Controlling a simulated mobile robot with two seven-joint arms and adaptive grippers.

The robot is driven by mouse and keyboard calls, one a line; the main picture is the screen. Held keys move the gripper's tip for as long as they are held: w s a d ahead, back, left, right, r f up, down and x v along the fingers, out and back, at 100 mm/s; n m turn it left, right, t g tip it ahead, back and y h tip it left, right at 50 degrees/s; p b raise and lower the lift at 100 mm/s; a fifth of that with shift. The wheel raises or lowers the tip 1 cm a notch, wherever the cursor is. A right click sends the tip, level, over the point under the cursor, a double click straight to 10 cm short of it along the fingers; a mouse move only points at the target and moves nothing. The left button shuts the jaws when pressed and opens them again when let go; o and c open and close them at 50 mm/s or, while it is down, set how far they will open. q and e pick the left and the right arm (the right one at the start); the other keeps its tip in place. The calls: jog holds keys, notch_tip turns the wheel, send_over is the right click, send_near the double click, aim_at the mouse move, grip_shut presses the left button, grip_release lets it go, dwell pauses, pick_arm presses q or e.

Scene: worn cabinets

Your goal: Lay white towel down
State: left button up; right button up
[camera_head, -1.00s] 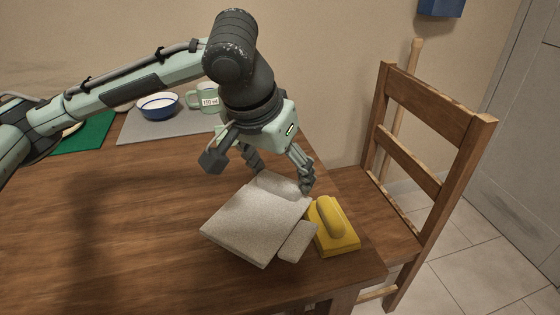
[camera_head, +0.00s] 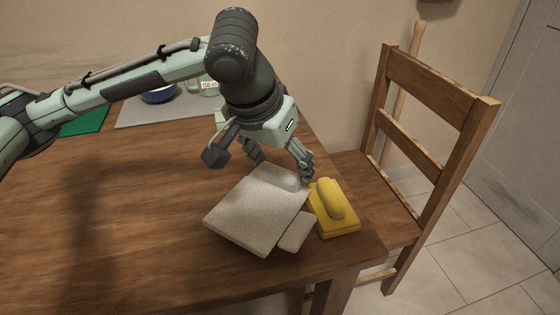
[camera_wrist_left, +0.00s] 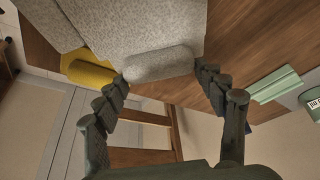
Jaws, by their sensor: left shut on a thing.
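The folded white towel (camera_head: 255,215), greyish in this light, is at the right end of the wooden table, with a smaller flap at its lower right. My left gripper (camera_head: 280,172) reaches down at the towel's far edge and is shut on it. In the left wrist view the towel (camera_wrist_left: 150,25) runs away from the fingers, its rolled edge between the two fingertips (camera_wrist_left: 163,74). Whether the whole underside touches the table is hidden. My right gripper is not in view.
A yellow block with a rounded handle (camera_head: 333,208) lies right beside the towel, near the table's (camera_head: 140,220) right edge. A wooden chair (camera_head: 430,150) stands beyond that edge. A grey mat (camera_head: 150,112), blue bowl, mug and green mat are at the back. The table's left middle is clear.

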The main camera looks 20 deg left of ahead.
pick_arm(q)
jog(key=shift+f, duration=0.7)
jog(key=o, duration=1.9)
jog(key=shift+o, duration=0.2)
